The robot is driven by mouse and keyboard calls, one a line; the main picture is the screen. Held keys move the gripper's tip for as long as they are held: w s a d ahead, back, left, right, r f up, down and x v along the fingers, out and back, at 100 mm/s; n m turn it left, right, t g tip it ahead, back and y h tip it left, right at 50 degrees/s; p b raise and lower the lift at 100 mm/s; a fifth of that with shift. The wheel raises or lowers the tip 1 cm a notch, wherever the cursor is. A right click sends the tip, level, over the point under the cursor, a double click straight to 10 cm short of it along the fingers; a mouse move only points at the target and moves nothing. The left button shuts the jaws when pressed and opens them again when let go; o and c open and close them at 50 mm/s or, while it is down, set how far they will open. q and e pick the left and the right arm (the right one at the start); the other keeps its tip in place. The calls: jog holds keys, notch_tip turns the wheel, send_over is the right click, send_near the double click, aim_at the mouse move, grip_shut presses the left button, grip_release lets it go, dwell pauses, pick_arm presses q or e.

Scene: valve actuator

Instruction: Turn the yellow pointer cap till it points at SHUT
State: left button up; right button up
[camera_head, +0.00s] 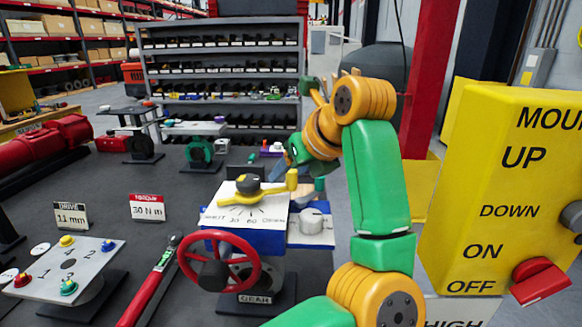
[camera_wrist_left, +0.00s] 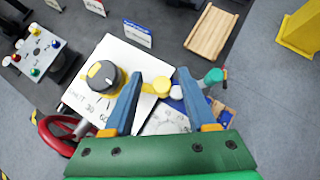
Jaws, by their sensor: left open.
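The yellow pointer cap (camera_head: 262,190) sits on a white dial plate (camera_head: 226,217) marked SHUT, 30, 60, OPEN from left to right. Its dark round hub (camera_head: 248,183) has a yellow arm reaching right, on the OPEN side, with an upright yellow peg (camera_head: 291,179) at its end. My left gripper (camera_head: 291,157) is behind and above the peg. My right gripper is not in view.
A red handwheel (camera_head: 218,261) stands in front of the dial. A grey knob (camera_head: 311,220) is on a blue-edged panel at its right. A yellow switch box (camera_head: 510,190) stands at the right. A numbered button plate (camera_head: 68,266) and a red-handled wrench (camera_head: 150,285) are at the left.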

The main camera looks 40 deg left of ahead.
pick_arm(q)
jog(key=shift+w+a+f, duration=0.2)
jog(key=shift+w+a, duration=0.05)
jog(key=shift+s+d+r, duration=0.1)
jog(key=shift+s+d, duration=0.05)
jog(key=c, duration=0.5)
grip_shut()
dwell(0.5)
